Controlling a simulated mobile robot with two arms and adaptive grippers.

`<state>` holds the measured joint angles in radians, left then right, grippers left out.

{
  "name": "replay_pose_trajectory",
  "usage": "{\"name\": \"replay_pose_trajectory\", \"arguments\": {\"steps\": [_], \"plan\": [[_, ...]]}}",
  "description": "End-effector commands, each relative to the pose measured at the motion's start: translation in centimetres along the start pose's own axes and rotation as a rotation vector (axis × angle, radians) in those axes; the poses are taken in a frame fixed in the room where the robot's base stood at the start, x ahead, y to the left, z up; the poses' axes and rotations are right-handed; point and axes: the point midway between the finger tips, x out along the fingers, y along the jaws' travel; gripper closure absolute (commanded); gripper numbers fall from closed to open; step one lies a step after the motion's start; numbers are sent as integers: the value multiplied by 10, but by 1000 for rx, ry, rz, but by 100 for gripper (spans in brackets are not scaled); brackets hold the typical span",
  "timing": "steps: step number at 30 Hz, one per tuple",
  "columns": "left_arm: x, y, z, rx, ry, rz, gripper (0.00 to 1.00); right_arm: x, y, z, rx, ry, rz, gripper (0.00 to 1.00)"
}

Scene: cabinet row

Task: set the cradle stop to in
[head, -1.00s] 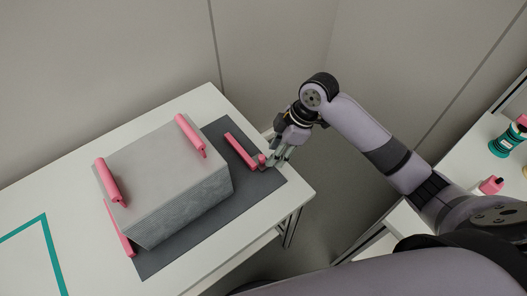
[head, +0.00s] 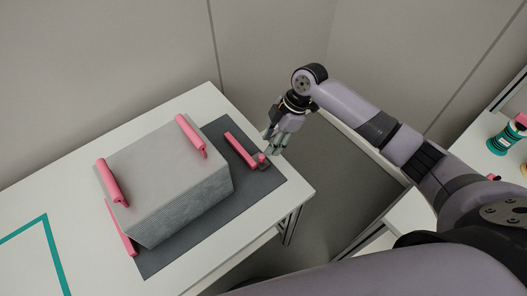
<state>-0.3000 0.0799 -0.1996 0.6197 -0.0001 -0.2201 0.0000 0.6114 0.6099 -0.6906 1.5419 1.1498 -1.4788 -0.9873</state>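A grey block (head: 160,175) with two pink handles sits on a dark grey cradle plate (head: 160,262) on the white table. Pink rails (head: 240,150) flank the block on the plate. A small pink piece on a dark base, apparently the cradle stop (head: 262,158), is at the near end of the right rail. I cannot tell whether it is set in or out. My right gripper (head: 271,149) is right beside the stop, fingers pointing down-left. Contact and finger gap are too small to make out. My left gripper is not in view.
The white table (head: 205,96) has bare room around the plate. A teal line (head: 42,235) marks its left part. A second white surface at right holds a green and white spool-like item (head: 503,140). Grey walls stand behind.

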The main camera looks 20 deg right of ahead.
Motion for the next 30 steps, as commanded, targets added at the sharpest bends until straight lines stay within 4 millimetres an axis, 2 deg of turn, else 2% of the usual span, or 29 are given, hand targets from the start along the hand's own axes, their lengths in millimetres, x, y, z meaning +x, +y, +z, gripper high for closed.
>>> {"name": "replay_pose_trajectory", "arguments": {"steps": [3,6,12,22,30], "plan": [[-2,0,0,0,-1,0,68,24,0,-1,2,1,-2,63],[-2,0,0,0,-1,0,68,40,0,0,1,1,-1,63],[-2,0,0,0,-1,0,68,58,0,0,1,0,1,63],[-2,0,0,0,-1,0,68,62,0,0,0,0,1,63],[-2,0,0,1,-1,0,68,61,0,0,0,0,1,81]]}}
